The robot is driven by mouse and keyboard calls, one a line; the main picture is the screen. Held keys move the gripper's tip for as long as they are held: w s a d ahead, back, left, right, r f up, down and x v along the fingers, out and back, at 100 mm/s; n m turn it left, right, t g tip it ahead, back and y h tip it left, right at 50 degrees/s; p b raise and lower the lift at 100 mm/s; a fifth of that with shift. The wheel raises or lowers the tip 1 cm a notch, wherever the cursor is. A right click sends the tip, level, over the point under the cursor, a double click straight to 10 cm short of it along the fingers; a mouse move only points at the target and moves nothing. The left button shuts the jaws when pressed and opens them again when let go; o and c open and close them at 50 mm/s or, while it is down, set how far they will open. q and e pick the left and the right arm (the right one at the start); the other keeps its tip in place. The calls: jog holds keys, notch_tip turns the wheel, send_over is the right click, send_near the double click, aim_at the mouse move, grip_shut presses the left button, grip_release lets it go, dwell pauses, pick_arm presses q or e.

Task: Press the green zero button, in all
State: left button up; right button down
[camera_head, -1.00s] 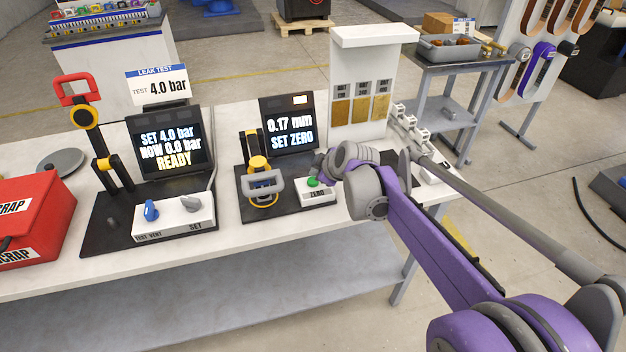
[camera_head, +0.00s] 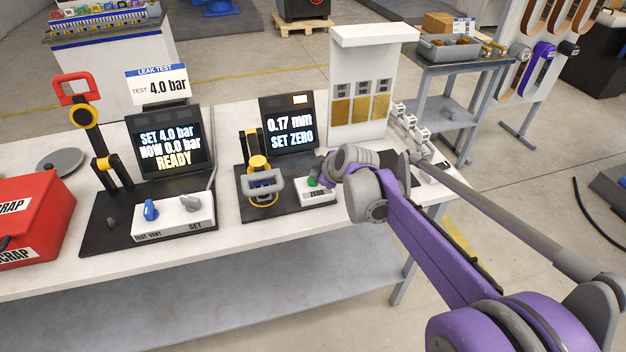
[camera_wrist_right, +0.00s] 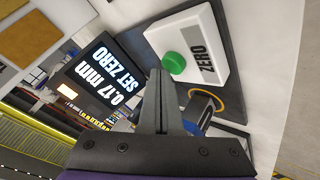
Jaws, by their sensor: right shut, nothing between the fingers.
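The green zero button (camera_head: 312,181) sits on a small white box (camera_head: 318,195) marked ZERO, on the black base of the gauge station. The screen (camera_head: 289,126) behind it reads 0.17 mm SET ZERO. My right gripper (camera_head: 316,170) is shut and empty, just above and beside the button. In the right wrist view its fingertips (camera_wrist_right: 162,72) lie close to the green button (camera_wrist_right: 174,63); I cannot tell whether they touch. The button's far side is partly hidden by the gripper in the head view. My left gripper is not in view.
A gauge with a grey handle (camera_head: 262,184) stands left of the button box. The leak test station (camera_head: 173,219) and red scrap box (camera_head: 32,215) are further left. A white rack of gold sheets (camera_head: 372,40) stands behind my right arm.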

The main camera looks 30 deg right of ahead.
jog(key=shift+f, duration=0.4)
dwell(0.7)
jog(key=shift+r, duration=0.1)
jog(key=shift+r+p, duration=0.55)
jog(key=shift+r, duration=0.2)
jog(key=shift+r+p, duration=1.9)
jog(key=shift+r, duration=0.65)
jog(key=shift+w, duration=0.1)
